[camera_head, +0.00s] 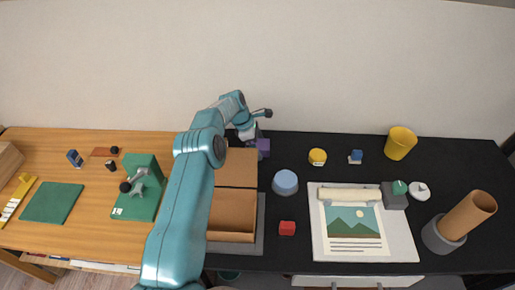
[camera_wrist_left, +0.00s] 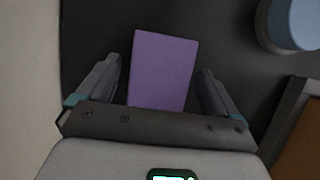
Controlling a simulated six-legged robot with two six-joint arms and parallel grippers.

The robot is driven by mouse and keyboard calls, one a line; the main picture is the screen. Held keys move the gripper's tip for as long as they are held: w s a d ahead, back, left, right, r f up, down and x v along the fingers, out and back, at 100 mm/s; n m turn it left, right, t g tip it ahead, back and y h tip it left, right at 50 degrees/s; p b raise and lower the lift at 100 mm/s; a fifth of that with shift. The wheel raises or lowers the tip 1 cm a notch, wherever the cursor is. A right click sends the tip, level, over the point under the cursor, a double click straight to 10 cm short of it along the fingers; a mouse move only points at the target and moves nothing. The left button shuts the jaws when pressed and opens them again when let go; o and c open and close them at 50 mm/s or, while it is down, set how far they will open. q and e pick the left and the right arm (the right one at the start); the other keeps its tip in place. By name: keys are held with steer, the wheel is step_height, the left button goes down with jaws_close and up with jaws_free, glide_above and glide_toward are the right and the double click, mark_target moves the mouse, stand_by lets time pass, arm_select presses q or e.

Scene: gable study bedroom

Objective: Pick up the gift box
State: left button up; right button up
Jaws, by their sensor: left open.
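The gift box appears to be the small plain purple box (camera_head: 263,146) near the back edge of the black desk top. In the left wrist view the purple box (camera_wrist_left: 162,70) lies between the two fingers of my left gripper (camera_wrist_left: 159,72), with a gap on each side. My left gripper (camera_head: 256,138) is open at the box, and my own arm partly hides this spot in the head view. My right gripper is not in view.
An open brown cardboard box (camera_head: 232,210) stands just in front. The wall (camera_head: 330,70) rises close behind. Some bare black desk lies to the right.

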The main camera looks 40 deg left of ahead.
arm_select(q)
steer(key=shift+f, duration=0.2)
stand_by(0.3)
steer(key=c, duration=1.1)
steer(key=shift+r, duration=0.1)
steer(key=shift+c, duration=0.2)
steer(key=shift+r+p, duration=0.35)
steer(key=shift+p, duration=0.05)
steer(key=shift+w+r, duration=0.1)
steer(key=shift+r, duration=0.3)
step_height(320, 180, up, 11)
steer(key=b, duration=0.1)
step_height(320, 180, up, 8)
steer(key=p, duration=0.4)
glide_above(258, 144)
